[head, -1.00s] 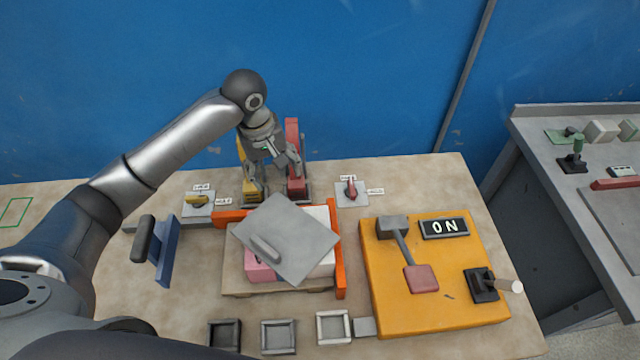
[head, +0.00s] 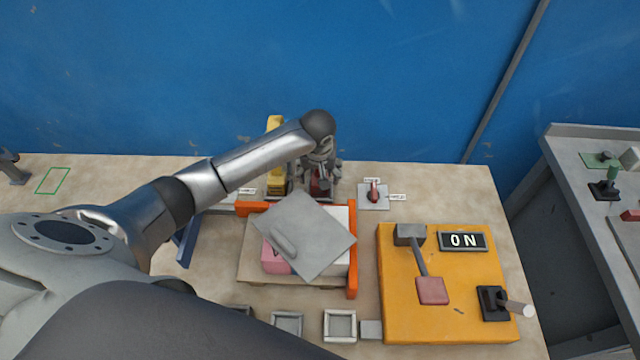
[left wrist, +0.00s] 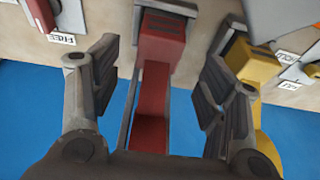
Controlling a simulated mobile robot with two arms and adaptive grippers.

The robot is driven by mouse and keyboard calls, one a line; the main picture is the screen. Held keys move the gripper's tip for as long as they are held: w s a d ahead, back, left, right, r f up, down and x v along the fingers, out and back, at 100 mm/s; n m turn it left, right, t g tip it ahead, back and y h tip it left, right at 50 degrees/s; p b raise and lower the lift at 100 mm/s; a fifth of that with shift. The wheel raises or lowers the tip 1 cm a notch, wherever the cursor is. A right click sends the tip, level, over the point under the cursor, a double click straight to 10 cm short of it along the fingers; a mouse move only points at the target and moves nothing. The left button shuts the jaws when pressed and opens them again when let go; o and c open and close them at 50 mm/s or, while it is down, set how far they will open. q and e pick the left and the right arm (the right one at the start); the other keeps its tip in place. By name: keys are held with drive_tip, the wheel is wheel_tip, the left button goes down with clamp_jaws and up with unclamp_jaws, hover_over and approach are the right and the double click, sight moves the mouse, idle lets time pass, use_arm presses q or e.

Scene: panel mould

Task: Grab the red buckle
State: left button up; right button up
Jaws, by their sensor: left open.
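The red buckle (left wrist: 158,60) is a long red block with a channelled arm, seen between the fingers in the left wrist view. In the head view only a small red part of it (head: 320,186) shows; the rest is hidden behind my left gripper. My left gripper (left wrist: 160,78) is open, with one finger on each side of the red buckle and visible gaps between. It also shows in the head view (head: 320,174) at the back of the table. My right gripper is not in view.
A yellow buckle (head: 277,160) stands close beside the red one. A small red lever (head: 374,191) is on a plate to the right. A tilted grey panel (head: 312,235) lies in front, over an orange-edged mould (head: 352,270). The blue wall (head: 400,80) is behind.

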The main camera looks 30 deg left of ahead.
sight(316, 193)
use_arm(q)
drive_tip(key=shift+x, duration=1.5)
drive_tip(key=shift+d, duration=0.1)
drive_tip(key=c, duration=1.5)
